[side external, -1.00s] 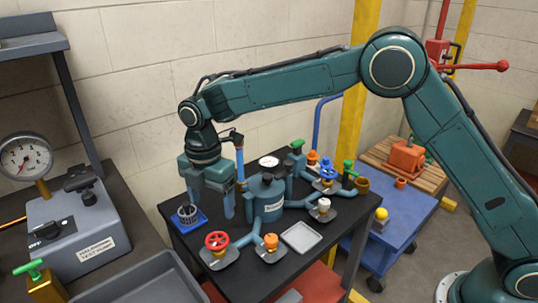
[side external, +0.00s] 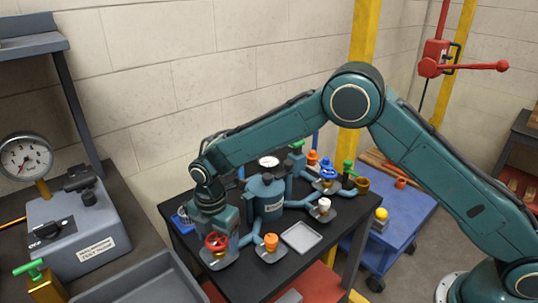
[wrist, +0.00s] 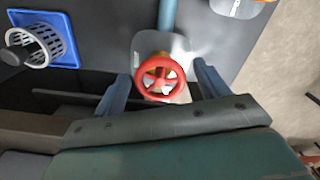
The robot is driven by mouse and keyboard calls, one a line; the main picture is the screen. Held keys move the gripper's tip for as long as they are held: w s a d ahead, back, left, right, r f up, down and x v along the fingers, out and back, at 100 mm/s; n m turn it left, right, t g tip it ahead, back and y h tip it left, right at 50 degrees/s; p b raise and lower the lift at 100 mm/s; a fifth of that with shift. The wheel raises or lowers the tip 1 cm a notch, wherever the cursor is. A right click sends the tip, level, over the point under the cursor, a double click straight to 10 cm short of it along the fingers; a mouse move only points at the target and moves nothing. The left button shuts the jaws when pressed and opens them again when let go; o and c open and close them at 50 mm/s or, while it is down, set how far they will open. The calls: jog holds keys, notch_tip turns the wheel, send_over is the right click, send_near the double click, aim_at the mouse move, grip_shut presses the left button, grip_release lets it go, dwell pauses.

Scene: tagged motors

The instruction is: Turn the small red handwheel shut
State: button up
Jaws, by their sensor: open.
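The small red handwheel (side external: 216,241) sits on a yellow valve body on a grey plate at the black table's front left corner. In the wrist view the handwheel (wrist: 160,77) shows whole, with open spokes. My gripper (wrist: 161,72) is open, one finger on each side of the wheel in that view, with gaps on both sides. In the side view my gripper (side external: 216,230) hangs pointing down right at the wheel and partly overlaps it. I cannot tell how far the fingertips reach down beside the rim.
A teal tank (side external: 267,198) with pipes stands close to the right. An orange-capped valve (side external: 270,242) and a grey tray (side external: 301,237) lie right of the wheel. A basket on a blue tray (wrist: 42,40) is near. Blue-wheeled and white-capped valves stand farther right.

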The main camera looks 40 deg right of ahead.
jog(key=shift+f, duration=0.1)
jog(key=shift+c, duration=0.4)
jog(key=c, duration=0.9)
jog(key=shift+m, duration=0.4)
jog(key=m, duration=0.9)
jog(key=shift+m, duration=0.3)
jog(key=m, duration=1.3)
jog(key=shift+m, duration=0.3)
